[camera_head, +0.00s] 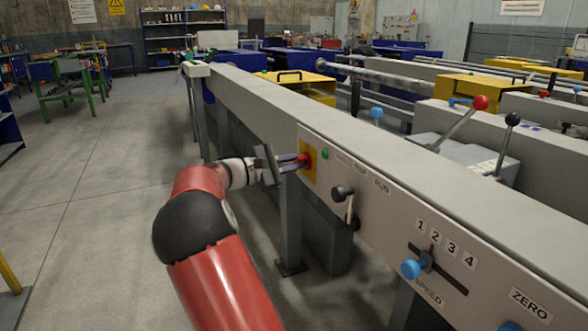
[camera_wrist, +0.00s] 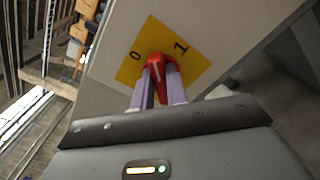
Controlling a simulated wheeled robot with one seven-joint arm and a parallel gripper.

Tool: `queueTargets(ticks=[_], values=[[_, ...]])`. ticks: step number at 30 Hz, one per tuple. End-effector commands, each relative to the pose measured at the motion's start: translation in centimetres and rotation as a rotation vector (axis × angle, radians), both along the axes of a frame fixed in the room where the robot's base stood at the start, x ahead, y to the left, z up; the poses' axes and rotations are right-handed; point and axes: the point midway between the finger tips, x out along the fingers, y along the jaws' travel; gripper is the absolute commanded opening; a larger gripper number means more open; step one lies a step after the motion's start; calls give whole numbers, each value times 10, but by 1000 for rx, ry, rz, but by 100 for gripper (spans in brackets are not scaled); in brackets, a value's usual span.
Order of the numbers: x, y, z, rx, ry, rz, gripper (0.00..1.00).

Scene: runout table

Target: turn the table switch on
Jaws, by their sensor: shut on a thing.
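The table switch is a red rotary knob (camera_head: 305,158) on a yellow plate (camera_head: 308,172) at the left end of the long table's front panel. In the wrist view the knob (camera_wrist: 158,66) sits on the yellow plate (camera_wrist: 195,65) between the marks 0 and 1. A pale line shows on the knob; I cannot tell clearly which mark it points at. My gripper (camera_head: 301,163) reaches the panel from the left. In the wrist view its two fingers (camera_wrist: 161,78) are shut on the knob, one on each side.
A green lamp (camera_head: 325,154) is right of the plate. A black-knobbed lever (camera_head: 343,193) and a blue speed slider (camera_head: 411,269) are farther right on the panel. Levers with red (camera_head: 480,103) and black (camera_head: 512,119) balls stand behind the table. Open floor (camera_head: 110,180) lies left.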

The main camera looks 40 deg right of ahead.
Motion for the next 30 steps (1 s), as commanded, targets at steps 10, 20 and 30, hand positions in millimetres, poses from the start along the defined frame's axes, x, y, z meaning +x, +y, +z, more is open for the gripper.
queueTargets(ticks=[10, 20, 30], values=[[-2, 1, -8, -76, -321, 0, 0], [-2, 1, -9, -143, -596, 1, 0], [-2, 1, -9, -185, -774, 0, 0]])
